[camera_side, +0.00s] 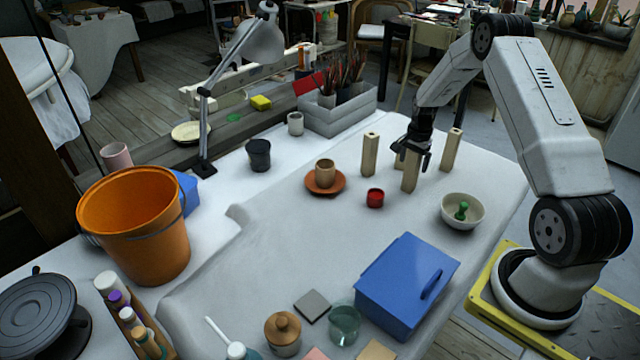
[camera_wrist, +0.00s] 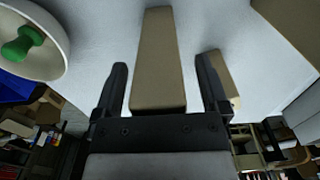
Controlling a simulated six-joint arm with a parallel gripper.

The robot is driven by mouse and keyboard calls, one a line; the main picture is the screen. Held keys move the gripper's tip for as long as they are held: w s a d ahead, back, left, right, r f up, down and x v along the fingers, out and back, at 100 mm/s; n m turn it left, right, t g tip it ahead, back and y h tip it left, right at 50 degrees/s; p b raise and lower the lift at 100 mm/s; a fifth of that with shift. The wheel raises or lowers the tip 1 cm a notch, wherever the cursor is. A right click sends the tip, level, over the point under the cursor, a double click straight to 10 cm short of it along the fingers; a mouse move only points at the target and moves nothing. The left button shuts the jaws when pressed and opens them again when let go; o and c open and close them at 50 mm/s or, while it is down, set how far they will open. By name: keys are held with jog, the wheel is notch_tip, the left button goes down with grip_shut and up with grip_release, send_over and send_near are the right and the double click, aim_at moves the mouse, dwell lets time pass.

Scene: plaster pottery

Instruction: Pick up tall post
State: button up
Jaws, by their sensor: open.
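Several tall tan wooden posts stand upright on the white-covered table. In the side view, one post (camera_side: 410,173) is directly under my gripper (camera_side: 416,152), with others to the left (camera_side: 370,154) and right (camera_side: 452,150), and one partly hidden behind the gripper. In the wrist view, my gripper (camera_wrist: 163,64) is open, with a finger on each side of a post (camera_wrist: 158,50). Gaps show between that post and both fingers. Part of another post (camera_wrist: 221,75) shows beyond the right finger.
A white bowl (camera_side: 475,217) holding a green piece (camera_side: 462,210) stands right of the posts. A blue box (camera_side: 385,295) is in front. Table between is clear.

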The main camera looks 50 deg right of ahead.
grip_shut()
dwell(0.3)
jog(key=shift+r, duration=0.2)
jog(key=shift+r, duration=0.45)
jog(key=s+a+r, duration=0.7)
jog(key=s+r, duration=0.4)
jog(key=shift+s+a+r, duration=0.3)
jog(key=shift+a+r, duration=0.1)
dwell(0.5)
